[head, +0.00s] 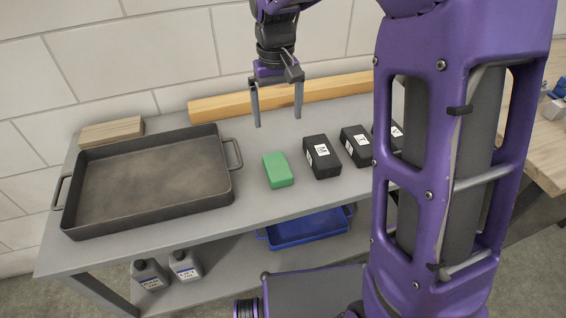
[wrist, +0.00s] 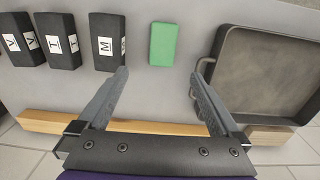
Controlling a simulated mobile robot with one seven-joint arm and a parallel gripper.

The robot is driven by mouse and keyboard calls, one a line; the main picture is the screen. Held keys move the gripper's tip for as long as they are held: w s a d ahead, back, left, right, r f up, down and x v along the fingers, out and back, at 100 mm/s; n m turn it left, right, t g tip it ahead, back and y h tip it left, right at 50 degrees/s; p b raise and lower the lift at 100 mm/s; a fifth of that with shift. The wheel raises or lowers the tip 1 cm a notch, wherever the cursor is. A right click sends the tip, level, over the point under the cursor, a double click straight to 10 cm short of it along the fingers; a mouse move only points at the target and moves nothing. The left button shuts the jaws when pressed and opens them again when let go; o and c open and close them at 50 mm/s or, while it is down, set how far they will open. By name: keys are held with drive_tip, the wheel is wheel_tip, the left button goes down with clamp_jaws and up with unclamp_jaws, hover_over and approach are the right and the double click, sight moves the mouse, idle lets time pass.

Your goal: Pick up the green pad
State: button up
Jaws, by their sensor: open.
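The green pad (head: 277,170) lies flat on the grey table, between the dark tray and a row of black blocks. In the wrist view the green pad (wrist: 162,44) lies ahead of the fingertips, roughly between their lines and a little nearer the left one's side. My gripper (head: 278,122) is open and empty, its fingers pointing down above the table, behind the pad in the head view. In the wrist view both fingers of my gripper (wrist: 159,73) are spread wide with nothing between them but table.
Black labelled blocks (head: 322,157) stand right of the pad. A dark handled tray (head: 150,219) fills the table's left. A wooden beam (head: 330,89) lies along the back, a wood block (head: 111,131) at back left. A blue tray (head: 308,229) and bottles (head: 186,265) sit below.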

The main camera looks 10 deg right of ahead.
sight(277, 165)
wheel_tip(277, 165, down, 17)
drive_tip(key=b, duration=0.3)
drive_tip(key=shift+a+f, duration=0.15)
